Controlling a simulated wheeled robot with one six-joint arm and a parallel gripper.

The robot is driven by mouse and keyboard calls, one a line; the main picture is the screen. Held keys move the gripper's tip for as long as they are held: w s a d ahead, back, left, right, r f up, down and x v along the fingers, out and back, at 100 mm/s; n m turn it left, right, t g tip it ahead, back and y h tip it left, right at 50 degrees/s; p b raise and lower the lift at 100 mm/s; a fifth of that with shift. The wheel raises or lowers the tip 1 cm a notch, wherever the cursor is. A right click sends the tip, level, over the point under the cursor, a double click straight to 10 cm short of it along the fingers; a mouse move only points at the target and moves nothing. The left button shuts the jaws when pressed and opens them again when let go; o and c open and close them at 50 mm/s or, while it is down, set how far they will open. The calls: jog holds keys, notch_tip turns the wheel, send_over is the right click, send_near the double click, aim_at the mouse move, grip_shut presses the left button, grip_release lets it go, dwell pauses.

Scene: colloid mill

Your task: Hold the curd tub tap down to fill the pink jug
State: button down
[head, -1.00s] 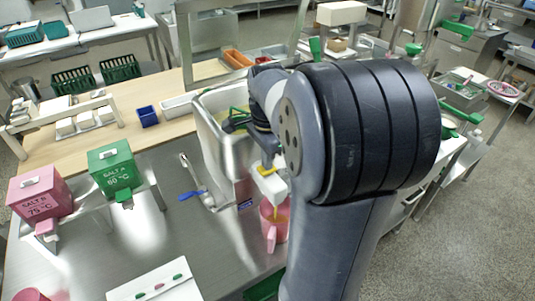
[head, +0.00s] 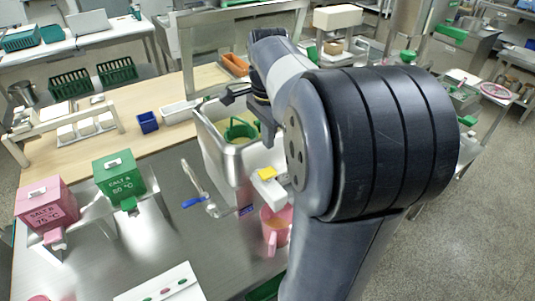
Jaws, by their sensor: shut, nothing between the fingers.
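The curd tub (head: 206,150) is a metal tub at the middle of the steel table. Its white tap with a yellow lever (head: 267,173) is on the tub's front right side. The pink jug (head: 268,224) stands upright below the tap, with some yellowish content showing inside. No stream shows between tap and jug. My arm hides part of the tub's right side.
A green item (head: 240,130) is in the tub. Pink (head: 47,205) and green (head: 119,174) SALT A boxes stand at left. The steel table between them is mostly clear.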

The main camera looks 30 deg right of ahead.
jog(key=shift+r, duration=1.95)
send_over(267, 172)
notch_tip(267, 172, down, 9)
jog(key=shift+r, duration=0.1)
jog(key=r+b, duration=0.1)
jog(key=b, duration=0.2)
jog(key=shift+d, duration=0.15)
notch_tip(267, 172, up, 7)
